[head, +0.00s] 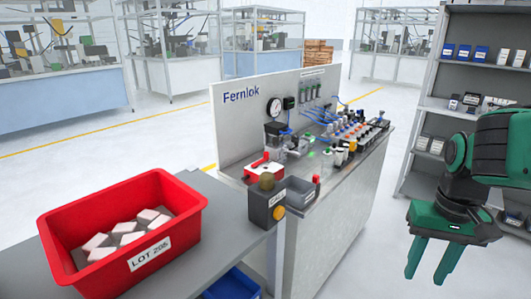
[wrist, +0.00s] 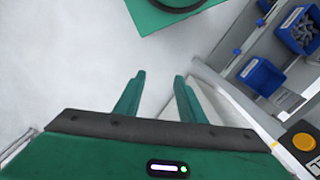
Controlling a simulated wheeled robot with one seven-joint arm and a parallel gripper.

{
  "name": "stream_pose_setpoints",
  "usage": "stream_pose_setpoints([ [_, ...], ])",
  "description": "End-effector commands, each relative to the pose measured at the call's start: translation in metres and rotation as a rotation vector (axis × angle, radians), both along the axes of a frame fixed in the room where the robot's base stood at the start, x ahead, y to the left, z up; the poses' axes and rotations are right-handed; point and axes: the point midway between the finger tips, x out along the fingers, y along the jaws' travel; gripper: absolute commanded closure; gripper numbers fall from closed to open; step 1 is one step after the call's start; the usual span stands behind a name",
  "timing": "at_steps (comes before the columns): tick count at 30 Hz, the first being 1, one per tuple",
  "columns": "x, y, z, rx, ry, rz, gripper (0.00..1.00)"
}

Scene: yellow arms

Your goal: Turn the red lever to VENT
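A red part on a white block (head: 264,166) sits at the near left of the Fernlok bench, below a round gauge. A smaller red-topped part (head: 316,180) stands right of it at the bench's near edge. I cannot tell for sure which is the lever, and no VENT mark is readable. My gripper (head: 428,272) hangs at the right over open floor, well away from the bench. Its two green fingers point down, apart and empty. The wrist view also shows the gripper (wrist: 158,88) open with nothing between the fingers.
A red crate (head: 60,226) marked LOT with grey-white pieces stands on a grey table at the left. A dark box with an orange button (head: 279,212) stands before the bench. Shelving (head: 421,150) is behind my arm. Blue bins (wrist: 263,77) show in the wrist view.

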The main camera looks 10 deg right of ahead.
Motion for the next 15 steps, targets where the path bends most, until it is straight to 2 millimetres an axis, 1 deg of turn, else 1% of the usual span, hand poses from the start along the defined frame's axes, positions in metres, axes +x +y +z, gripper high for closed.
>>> stream_pose_setpoints([
  [2,0.009,-0.004,0.009,-0.011,-0.017,0.002,0.64],
  [3,0.019,-0.007,0.013,-0.020,-0.019,0.008,0.64],
  [4,0.029,-0.003,0.018,-0.028,-0.023,0.014,0.64],
  [5,0.041,-0.004,0.023,-0.036,-0.027,0.021,0.64],
  [8,0.091,-0.010,0.043,-0.071,-0.048,0.054,0.64],
  [9,0.115,-0.012,0.052,-0.086,-0.058,0.069,0.64],
  [11,0.152,-0.012,0.064,-0.107,-0.076,0.092,0.64],
  [12,0.177,-0.011,0.071,-0.120,-0.090,0.108,0.64],
  [14,0.214,-0.007,0.080,-0.136,-0.109,0.132,0.64],
  [15,0.239,-0.002,0.086,-0.145,-0.123,0.149,0.64],
])
